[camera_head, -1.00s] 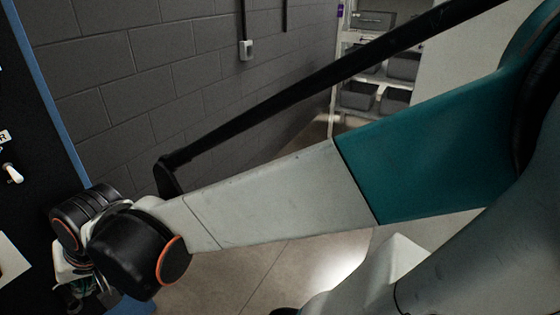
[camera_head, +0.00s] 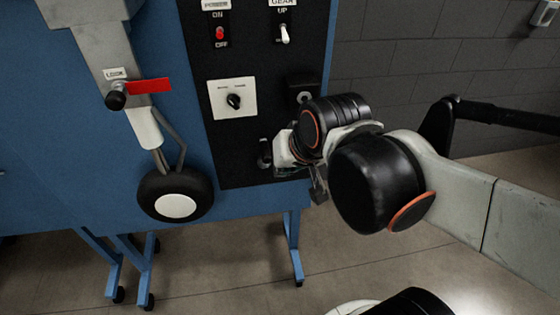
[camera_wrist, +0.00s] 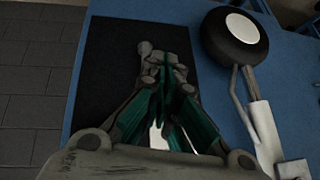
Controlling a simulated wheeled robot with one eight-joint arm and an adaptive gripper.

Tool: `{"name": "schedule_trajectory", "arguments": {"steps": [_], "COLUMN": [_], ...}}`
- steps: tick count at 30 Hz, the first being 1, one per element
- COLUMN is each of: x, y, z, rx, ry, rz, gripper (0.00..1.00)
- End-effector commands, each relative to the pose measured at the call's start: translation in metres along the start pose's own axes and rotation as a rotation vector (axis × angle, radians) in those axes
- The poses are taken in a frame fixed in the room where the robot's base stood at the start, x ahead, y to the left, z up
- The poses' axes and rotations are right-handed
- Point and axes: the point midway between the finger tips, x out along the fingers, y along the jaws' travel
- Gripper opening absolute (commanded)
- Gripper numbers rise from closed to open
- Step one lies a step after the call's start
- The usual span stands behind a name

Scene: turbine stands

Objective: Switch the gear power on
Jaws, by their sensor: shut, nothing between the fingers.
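The black control panel (camera_head: 265,68) is on the blue stand. Near its top, the power switch (camera_head: 220,35) has a red toggle between the ON and OFF labels; I cannot tell its setting for sure. Right of it is the gear switch (camera_head: 284,34) with a white lever under the word UP. My gripper (camera_wrist: 165,62) is shut and empty in front of the lower panel, below both switches and apart from them. In the head view my wrist hides most of it. Neither switch can be made out in the wrist view.
A rotary knob (camera_head: 234,101) on a white plate is below the power switch. Left are a red LOCK tag (camera_head: 149,86), a grey leg and a wheel (camera_head: 175,196), also in the wrist view (camera_wrist: 235,40). A grey brick wall (camera_head: 400,75) stands at right.

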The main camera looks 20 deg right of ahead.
Motion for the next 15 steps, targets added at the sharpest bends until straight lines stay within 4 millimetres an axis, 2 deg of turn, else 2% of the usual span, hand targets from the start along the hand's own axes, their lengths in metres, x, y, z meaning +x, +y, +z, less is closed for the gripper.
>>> {"name": "schedule_trajectory", "arguments": {"steps": [4,10,11,15], "x": [-0.007,-0.025,-0.026,-0.031], "y": [0.0,0.003,0.004,0.006], "z": [0.005,0.02,0.021,0.02], "rx": [-0.051,-0.221,-0.241,-0.364], "ry": [0.005,0.02,0.022,0.033], "rz": [0.003,0.016,0.018,0.045], "gripper": [0.0,0.0,0.02,0.32]}}
